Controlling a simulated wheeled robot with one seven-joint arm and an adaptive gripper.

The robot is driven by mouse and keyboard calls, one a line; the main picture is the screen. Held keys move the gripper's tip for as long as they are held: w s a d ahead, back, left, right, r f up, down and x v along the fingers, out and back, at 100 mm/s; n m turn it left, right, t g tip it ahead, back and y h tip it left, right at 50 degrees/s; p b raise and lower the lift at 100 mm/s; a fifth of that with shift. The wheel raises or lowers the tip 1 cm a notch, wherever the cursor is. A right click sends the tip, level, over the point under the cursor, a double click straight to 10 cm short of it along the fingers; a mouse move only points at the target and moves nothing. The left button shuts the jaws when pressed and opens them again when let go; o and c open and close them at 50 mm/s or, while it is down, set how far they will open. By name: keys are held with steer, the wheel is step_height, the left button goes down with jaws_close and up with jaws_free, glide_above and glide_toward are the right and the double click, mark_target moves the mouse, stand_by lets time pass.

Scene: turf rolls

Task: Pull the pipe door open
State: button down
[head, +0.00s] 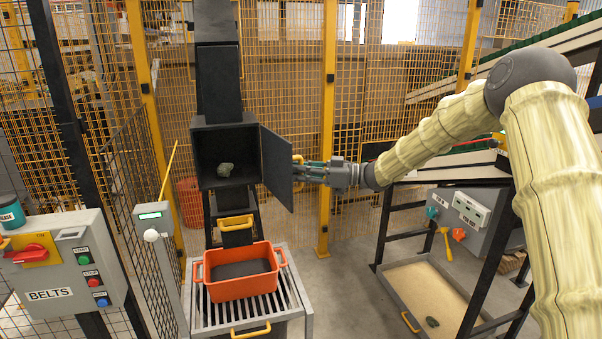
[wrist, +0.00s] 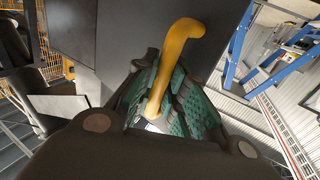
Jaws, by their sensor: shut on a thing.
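The pipe door (head: 276,167) is a dark grey panel, hinged at the right side of the box opening and swung well open toward me. The box (head: 225,128) sits on a dark vertical pipe, and a greenish lump (head: 225,169) lies inside it. My gripper (head: 305,172) is at the door's outer face. In the wrist view my gripper (wrist: 166,105) has its green-padded fingers shut around the yellow door handle (wrist: 180,50). The door's grey face (wrist: 125,32) fills the upper middle of that view.
An orange tub (head: 240,288) with dark contents stands on a slatted stand (head: 290,306) below the box. The BELTS control panel (head: 62,268) is at the left. A sand tray (head: 425,296) lies on the right. Yellow mesh fencing (head: 285,75) stands behind.

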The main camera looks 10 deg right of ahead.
steer(key=c, duration=1.5)
jaws_free()
steer(key=shift+a, duration=0.15)
steer(key=shift+o, duration=0.2)
steer(key=v, duration=1.2)
